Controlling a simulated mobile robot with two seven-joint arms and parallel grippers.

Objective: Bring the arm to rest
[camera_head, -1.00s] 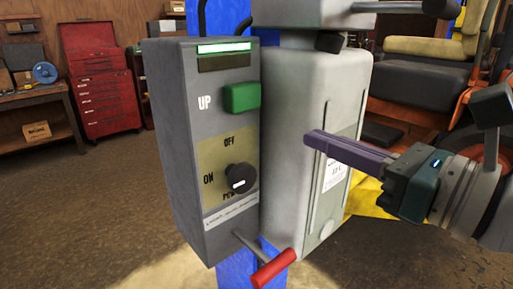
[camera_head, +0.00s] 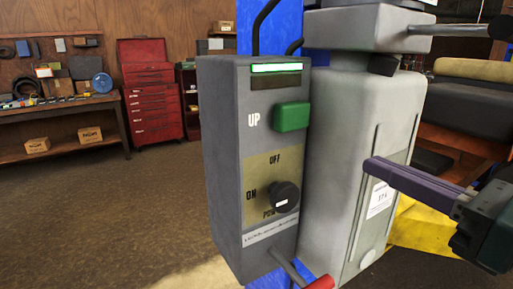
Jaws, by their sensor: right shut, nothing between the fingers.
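My right gripper (camera_head: 372,165) comes in from the right edge. Its long purple fingers are shut together with nothing between them, and they point left in front of the light grey housing (camera_head: 335,130). I cannot tell whether the tips touch the housing. The grey control box (camera_head: 222,160) stands left of it, with a lit green strip, a green UP button (camera_head: 292,117) and a black power knob (camera_head: 283,197). The knob's white mark lies about level. The gripper is apart from the button and knob. My left gripper is not in view.
A red-handled lever (camera_head: 320,283) sticks out below the control box. A black-knobbed lever (camera_head: 455,30) juts right above my gripper. A mower seat (camera_head: 470,90) stands behind at right. A red tool chest (camera_head: 152,95) and a workbench (camera_head: 60,143) are at back left, with open floor before them.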

